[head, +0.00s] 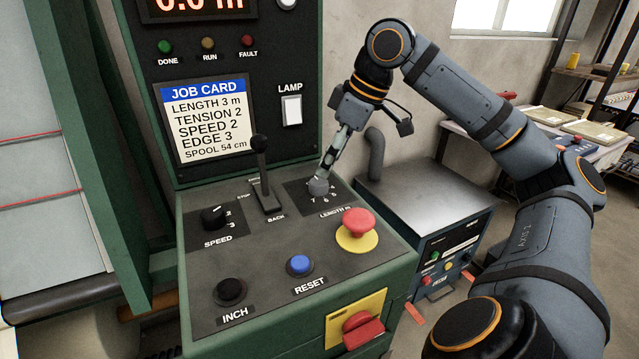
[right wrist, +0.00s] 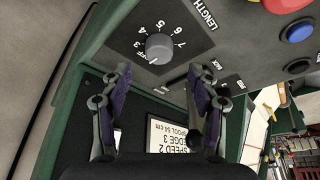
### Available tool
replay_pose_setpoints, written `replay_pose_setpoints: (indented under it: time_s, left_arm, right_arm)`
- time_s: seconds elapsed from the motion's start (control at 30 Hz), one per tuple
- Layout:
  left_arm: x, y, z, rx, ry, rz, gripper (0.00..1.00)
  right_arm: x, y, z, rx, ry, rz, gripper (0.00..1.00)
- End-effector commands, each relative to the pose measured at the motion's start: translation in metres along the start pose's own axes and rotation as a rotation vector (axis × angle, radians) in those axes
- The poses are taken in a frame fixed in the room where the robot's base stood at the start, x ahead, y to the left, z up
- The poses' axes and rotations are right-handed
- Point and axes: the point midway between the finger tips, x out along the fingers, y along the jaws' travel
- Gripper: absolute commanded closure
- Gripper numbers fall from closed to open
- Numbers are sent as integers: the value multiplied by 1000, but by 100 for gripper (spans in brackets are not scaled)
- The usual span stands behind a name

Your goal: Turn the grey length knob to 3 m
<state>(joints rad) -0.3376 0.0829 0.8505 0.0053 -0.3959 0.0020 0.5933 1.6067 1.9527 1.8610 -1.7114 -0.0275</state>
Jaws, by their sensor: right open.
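The grey length knob (head: 318,187) sits on its black dial plate at the right of the console top, above the LENGTH label. In the right wrist view the round knob (right wrist: 159,46) has numbers from 3 to 7 around it. Its exact setting is too small to read surely. My right gripper (head: 326,174) points down over the knob in the head view. In the right wrist view my right gripper (right wrist: 160,73) is open, its two fingers apart and the space between them empty; the knob shows beyond the tips, and contact cannot be told. My left gripper is not in view.
A black lever (head: 262,175) stands left of the dial. The red emergency button (head: 357,225), blue reset button (head: 300,265), black INCH button (head: 231,290) and speed knob (head: 214,217) share the panel. The job card (head: 206,118) reads LENGTH 3 m. A red switch (head: 362,328) is on the front.

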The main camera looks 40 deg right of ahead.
Motion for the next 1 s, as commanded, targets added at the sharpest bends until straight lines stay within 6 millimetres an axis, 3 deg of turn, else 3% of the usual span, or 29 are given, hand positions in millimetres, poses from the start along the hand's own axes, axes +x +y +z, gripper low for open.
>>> replay_pose_setpoints:
  time_s: [0.1, 0.23, 0.63, 1.0]
  left_arm:
    - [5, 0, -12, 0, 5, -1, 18]
    - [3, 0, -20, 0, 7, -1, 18]
    - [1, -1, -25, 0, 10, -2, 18]
    - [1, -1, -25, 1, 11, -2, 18]
  right_arm:
    - [29, 0, 2, -1, -3, -2, 39]
    - [46, 0, 1, 0, -2, -1, 39]
    - [55, 1, 0, 0, 1, 1, 39]
    - [55, 1, 0, 0, 1, 1, 90]
